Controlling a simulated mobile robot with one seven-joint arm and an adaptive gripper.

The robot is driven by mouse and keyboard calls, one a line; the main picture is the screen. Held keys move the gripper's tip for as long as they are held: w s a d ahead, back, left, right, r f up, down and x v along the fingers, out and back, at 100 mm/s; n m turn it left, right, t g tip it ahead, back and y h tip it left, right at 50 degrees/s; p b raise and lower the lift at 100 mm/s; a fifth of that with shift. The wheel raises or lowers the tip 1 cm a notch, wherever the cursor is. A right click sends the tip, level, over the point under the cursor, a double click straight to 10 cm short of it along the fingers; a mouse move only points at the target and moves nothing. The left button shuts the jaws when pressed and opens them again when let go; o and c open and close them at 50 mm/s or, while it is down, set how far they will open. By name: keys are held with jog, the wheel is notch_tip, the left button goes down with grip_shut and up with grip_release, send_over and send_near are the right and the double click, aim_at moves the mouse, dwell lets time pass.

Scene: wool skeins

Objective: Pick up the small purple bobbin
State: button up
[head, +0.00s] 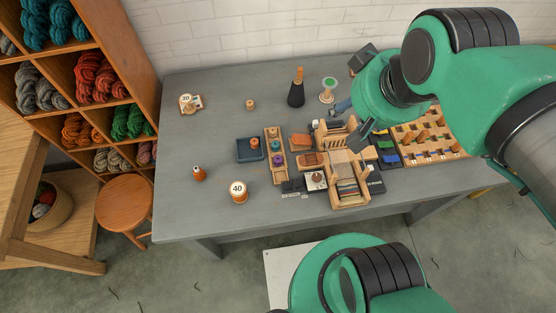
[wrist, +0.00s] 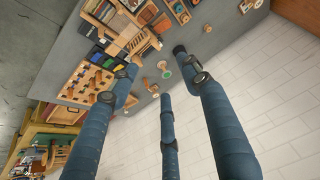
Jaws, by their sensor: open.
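The tray also shows at the top of the wrist view (wrist: 187,18). My gripper (head: 352,100) is open and empty, with its blue fingers spread. It hangs above the back right of the table, to the right of the tray and apart from it. The wrist view shows the spread fingers (wrist: 158,76) with nothing between them.
A dark blue tray (head: 249,150) stands just left of the wooden tray. A small loom (head: 348,190) and other wooden pieces crowd its right side. The table's left part is mostly clear, with a few spools.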

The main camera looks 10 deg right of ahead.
jog(key=w+a+f+n+g+p, duration=0.1)
jog(key=w+a+f+g+p, duration=0.2)
jog(key=w, duration=0.5)
jog(key=n+g+p, duration=0.3)
jog(key=n+p, duration=0.1)
jog(key=p, duration=0.2)
send_over(278, 158)
notch_tip(278, 158, down, 27)
jog(key=shift+a+f, duration=0.1)
jog(key=shift+f, duration=0.1)
jog(key=shift+f, duration=0.15)
jog(key=shift+f+b, duration=0.6)
jog(key=shift+f, duration=3.55)
jog(key=shift+s+f, duration=0.1)
jog(key=shift+f+b, duration=0.35)
jog(key=shift+f, duration=2.15)
